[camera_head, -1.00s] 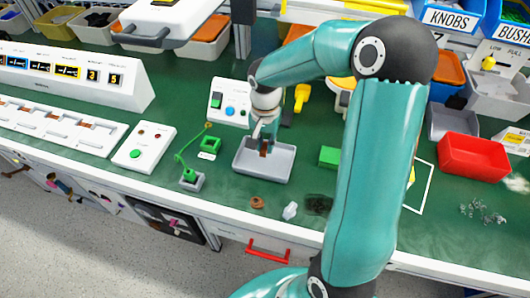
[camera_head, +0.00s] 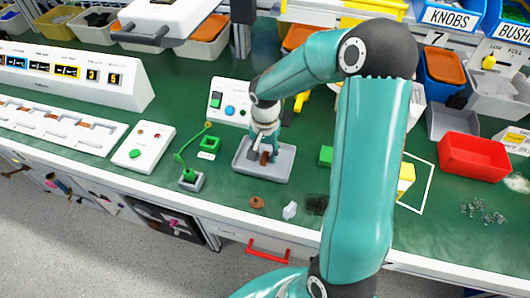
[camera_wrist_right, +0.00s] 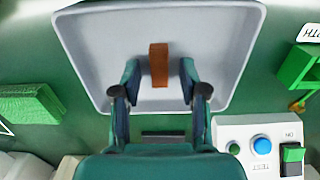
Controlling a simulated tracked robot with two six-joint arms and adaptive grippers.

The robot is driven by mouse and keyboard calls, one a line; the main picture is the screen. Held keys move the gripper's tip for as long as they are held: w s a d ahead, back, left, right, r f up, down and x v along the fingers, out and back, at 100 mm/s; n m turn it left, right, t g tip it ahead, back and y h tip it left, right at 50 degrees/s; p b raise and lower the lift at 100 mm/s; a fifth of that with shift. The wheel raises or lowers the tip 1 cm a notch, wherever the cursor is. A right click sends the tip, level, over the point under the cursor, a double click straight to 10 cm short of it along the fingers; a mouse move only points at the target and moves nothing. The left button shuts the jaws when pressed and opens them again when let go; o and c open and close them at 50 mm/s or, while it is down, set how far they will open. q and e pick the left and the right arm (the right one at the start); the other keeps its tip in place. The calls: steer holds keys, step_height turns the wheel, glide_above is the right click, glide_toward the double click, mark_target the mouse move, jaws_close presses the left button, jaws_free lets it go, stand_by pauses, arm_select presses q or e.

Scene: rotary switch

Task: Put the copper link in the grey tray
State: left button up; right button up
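The grey tray (camera_head: 280,172) stands on the green bench in the middle of the head view. It fills the upper middle of the right wrist view (camera_wrist_right: 95,45). The copper link (camera_wrist_right: 158,64) is a small brown bar over the tray floor. In the head view the link (camera_head: 264,157) shows small below my right gripper (camera_head: 265,148). In the wrist view the right gripper's fingers (camera_wrist_right: 159,85) are apart on either side of the link, with clear gaps. I cannot tell whether the link rests on the tray floor. My left gripper is not in view.
A white box with buttons (camera_head: 229,108) stands behind the tray. A green block (camera_head: 326,156) is to its right and a green square frame (camera_head: 210,143) to its left. A brown ring (camera_head: 257,202) lies in front. A red bin (camera_head: 474,157) stands at the right.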

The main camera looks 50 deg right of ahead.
mark_target(265, 155)
step_height(265, 155, up, 12)
steer(key=shift+p, duration=0.4)
stand_by(0.3)
steer(key=shift+r, duration=0.15)
